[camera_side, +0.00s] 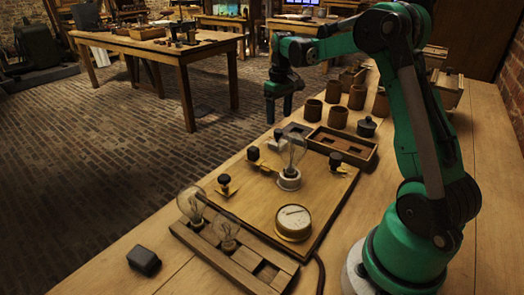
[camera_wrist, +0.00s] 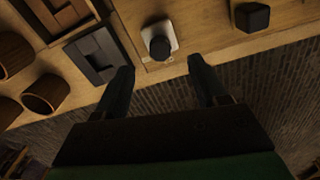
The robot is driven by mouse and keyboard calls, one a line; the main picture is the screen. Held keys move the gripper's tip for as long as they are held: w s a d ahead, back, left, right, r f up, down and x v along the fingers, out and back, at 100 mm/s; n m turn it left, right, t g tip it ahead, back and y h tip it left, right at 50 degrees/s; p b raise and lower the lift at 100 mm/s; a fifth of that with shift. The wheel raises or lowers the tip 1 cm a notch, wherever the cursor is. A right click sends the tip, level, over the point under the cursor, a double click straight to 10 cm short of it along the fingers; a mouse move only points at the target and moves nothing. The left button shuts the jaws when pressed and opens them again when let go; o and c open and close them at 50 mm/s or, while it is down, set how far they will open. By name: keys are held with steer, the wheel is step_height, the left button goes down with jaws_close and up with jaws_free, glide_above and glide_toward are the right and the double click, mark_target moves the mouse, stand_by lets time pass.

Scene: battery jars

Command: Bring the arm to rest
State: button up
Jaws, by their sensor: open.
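My gripper (camera_side: 283,108) hangs at the end of my green arm in the side view, above the far left edge of the bench. Its jaws are apart, and in the wrist view the two dark fingers (camera_wrist: 161,72) have nothing between them. It is clear of the bench and touches nothing that I can see. In the wrist view a dark knob on a pale base (camera_wrist: 160,42) lies beyond the fingertips, apart from them.
Brown jars (camera_side: 338,117) and a wooden tray (camera_side: 368,158) stand near my gripper. A wooden board (camera_side: 250,196) carries a bulb (camera_side: 292,150) and a round dial (camera_side: 294,222). A bulb rack (camera_side: 215,250) and a dark block (camera_side: 144,260) are nearer. Brick floor lies left.

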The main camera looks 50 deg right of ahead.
steer(key=shift+r, duration=0.5)
steer(key=shift+a+r, duration=0.2)
steer(key=shift+a, duration=0.15)
steer(key=s+a+r+n+t+h, duration=0.1)
steer(key=s+a+r+t, duration=0.1)
steer(key=a, duration=0.4)
steer(key=s+a+r+t, duration=0.1)
steer(key=a+r, duration=0.2)
steer(key=a, duration=0.3)
steer(key=s+a+f+n+t+y, duration=0.1)
steer(key=s+a+f+t, duration=0.1)
steer(key=s+a+t, duration=0.2)
steer(key=s+a, duration=0.2)
steer(key=a, duration=0.2)
steer(key=shift+s+a+f, duration=0.15)
steer(key=shift+a+f, duration=0.2)
steer(key=shift+a, duration=0.05)
